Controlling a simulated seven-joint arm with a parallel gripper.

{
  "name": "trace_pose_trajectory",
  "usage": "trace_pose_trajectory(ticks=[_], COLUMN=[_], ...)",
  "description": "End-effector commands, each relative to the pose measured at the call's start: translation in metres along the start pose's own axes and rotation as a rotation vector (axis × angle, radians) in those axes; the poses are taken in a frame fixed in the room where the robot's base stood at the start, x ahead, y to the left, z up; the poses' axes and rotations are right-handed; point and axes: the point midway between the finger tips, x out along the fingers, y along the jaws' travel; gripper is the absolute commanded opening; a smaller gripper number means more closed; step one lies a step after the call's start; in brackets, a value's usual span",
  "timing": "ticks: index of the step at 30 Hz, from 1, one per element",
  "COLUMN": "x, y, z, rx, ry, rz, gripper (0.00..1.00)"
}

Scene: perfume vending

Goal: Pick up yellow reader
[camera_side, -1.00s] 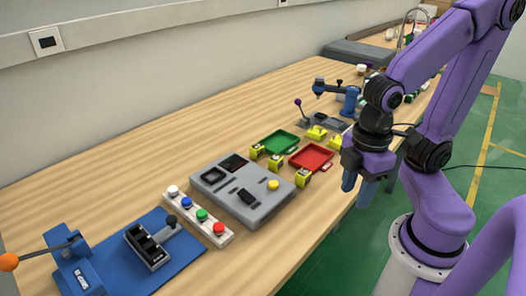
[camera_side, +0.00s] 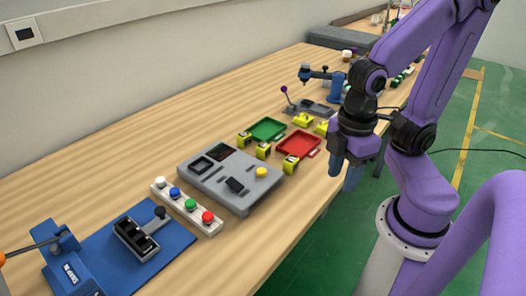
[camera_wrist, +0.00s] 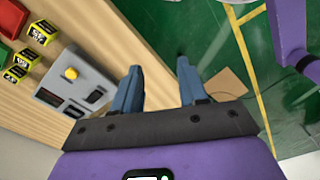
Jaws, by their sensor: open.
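No single object is clearly marked as the yellow reader. Three small yellow blocks with dark faces sit by the trays: a near one (camera_side: 290,165), a middle one (camera_side: 263,151) and a far one (camera_side: 244,140). They also show at the left of the wrist view, the nearest being a labelled block (camera_wrist: 43,33). Two flatter yellow pieces lie behind the trays, a left piece (camera_side: 303,120) and a right piece (camera_side: 322,128). My gripper (camera_side: 345,173) points down beside the table's right edge, apart from all of these.
A green tray (camera_side: 267,130) and a red tray (camera_side: 298,144) lie among the yellow blocks. A grey console (camera_side: 225,187) with a yellow button, a button strip (camera_side: 181,200) and a blue base (camera_side: 178,240) stand nearer. The table's left side (camera_side: 110,160) is clear.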

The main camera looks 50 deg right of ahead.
Motion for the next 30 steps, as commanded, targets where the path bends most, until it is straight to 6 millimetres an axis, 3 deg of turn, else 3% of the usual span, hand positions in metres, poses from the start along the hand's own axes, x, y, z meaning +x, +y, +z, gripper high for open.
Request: trace_pose_trajectory(ticks=[6,9,20,23,30], x=[0.0,0.0,0.0,-0.001,-0.002], y=[0.0,0.0,0.005,0.019,0.078], z=[0.0,0.0,-0.005,-0.016,-0.055], rx=[0.0,0.0,-0.007,-0.029,-0.133], ry=[0.0,0.0,-0.003,-0.01,-0.054], rz=[0.0,0.0,0.007,0.025,0.09], gripper=[0.43,0.68,0.68,0.68,0.68])
